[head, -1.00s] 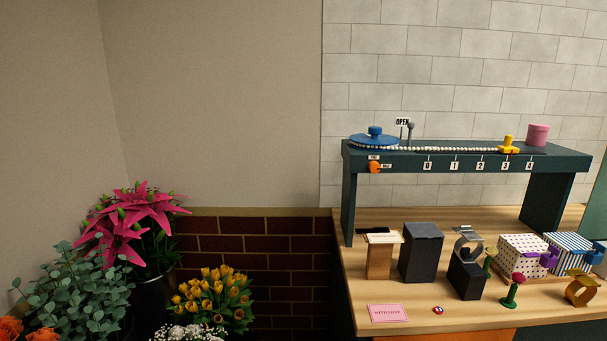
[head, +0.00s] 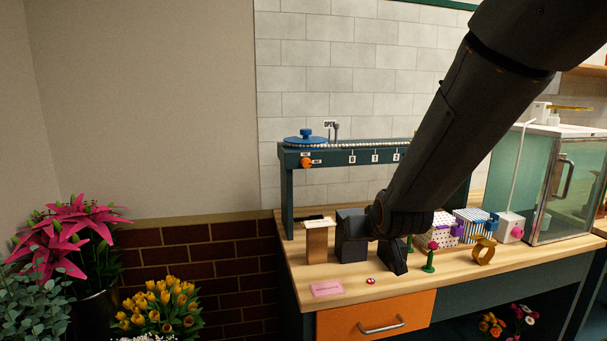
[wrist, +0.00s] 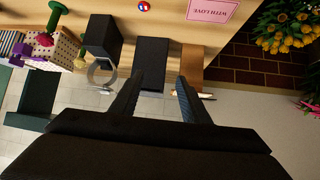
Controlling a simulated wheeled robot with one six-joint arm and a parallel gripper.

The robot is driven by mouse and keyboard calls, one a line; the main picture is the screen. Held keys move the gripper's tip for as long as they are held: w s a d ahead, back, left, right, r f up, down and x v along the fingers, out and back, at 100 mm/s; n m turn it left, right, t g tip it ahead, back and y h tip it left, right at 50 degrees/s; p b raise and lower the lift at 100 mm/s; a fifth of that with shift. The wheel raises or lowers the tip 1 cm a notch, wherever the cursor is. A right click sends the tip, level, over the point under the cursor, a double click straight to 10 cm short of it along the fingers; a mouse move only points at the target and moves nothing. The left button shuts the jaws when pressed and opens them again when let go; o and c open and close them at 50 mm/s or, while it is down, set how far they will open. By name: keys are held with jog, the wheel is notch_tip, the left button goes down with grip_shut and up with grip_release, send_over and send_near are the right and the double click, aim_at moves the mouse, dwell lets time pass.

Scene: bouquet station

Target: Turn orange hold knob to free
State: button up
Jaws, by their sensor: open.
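The orange hold knob (head: 306,162) sits on the front left of the dark teal raised rack (head: 330,160), between two small white labels that I cannot read. The blue wheel (head: 305,140) is on top of the rack above it. The knob cannot be made out in the wrist view.
A wooden block (head: 317,243), a dark box (head: 350,240), a red flower (head: 430,250) and a gold ring (head: 483,250) stand on the wooden counter below the rack. A glass case (head: 565,185) stands at right. Yellow tulips (head: 160,308) are at lower left.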

jog(key=w+a+r+t+y+b, duration=0.1)
jog(key=w+a+r+t+y, duration=0.1)
jog(key=w+a+r+t, duration=0.4)
jog(key=n+t+y, duration=0.1)
send_near(307, 163)
jog(key=w, duration=0.1)
jog(key=x, duration=0.7)
jog(key=shift+a+f+p, duration=0.1)
jog(key=shift+a+p, duration=0.05)
jog(key=shift+p, duration=0.25)
jog(key=c, duration=1)
